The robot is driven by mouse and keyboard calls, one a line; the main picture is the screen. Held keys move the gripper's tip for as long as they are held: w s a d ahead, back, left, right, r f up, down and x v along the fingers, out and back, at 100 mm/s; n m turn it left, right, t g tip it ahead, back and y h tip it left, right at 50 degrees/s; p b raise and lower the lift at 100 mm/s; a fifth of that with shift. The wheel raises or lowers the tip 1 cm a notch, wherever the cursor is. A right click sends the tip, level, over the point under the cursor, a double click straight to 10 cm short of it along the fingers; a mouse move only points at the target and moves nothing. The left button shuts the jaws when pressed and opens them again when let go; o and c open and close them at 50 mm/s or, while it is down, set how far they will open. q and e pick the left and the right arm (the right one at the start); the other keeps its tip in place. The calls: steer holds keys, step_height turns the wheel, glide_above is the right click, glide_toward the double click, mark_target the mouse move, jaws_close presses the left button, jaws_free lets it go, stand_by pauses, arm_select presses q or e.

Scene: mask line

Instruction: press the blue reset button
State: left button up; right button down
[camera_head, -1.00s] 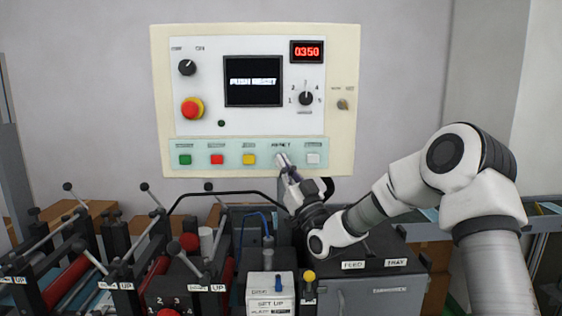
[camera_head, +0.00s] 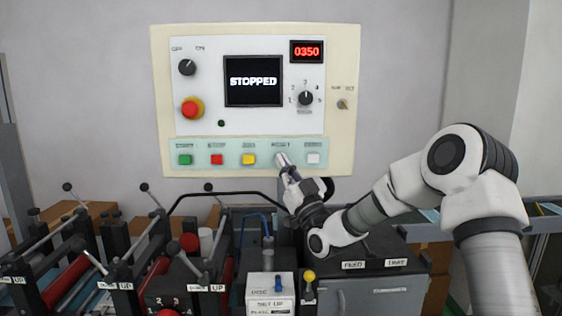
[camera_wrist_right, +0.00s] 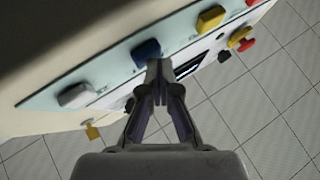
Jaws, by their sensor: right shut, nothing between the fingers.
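The blue reset button (camera_wrist_right: 146,52) shows in the right wrist view, between the yellow and white buttons on the pale strip of the control panel. In the head view my right gripper (camera_head: 281,160) covers it. The right gripper also shows in the right wrist view (camera_wrist_right: 159,68), shut and empty, its fingertips at the blue button. I cannot tell whether they touch it. The panel's screen (camera_head: 253,81) reads STOPPED, and the red display (camera_head: 306,51) reads 0350. My left gripper is not in view.
Green (camera_head: 185,159), red (camera_head: 217,159) and yellow (camera_head: 249,159) buttons sit left of my gripper, and a white button (camera_head: 313,159) sits right. A red emergency knob (camera_head: 191,108) is above. Machine levers, rollers and a grey feed-tray box (camera_head: 375,298) stand below the panel.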

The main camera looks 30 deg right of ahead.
steer(key=shift+s+a, duration=0.35)
steer(key=shift+s, duration=0.2)
steer(key=shift+s+f+b, duration=0.1)
steer(key=shift+b, duration=0.25)
steer(key=s+a, duration=0.1)
steer(key=s+b, duration=0.1)
steer(key=s+a, duration=0.1)
steer(key=s, duration=0.1)
steer(key=shift+a+b, duration=0.3)
steer(key=shift+b, duration=0.1)
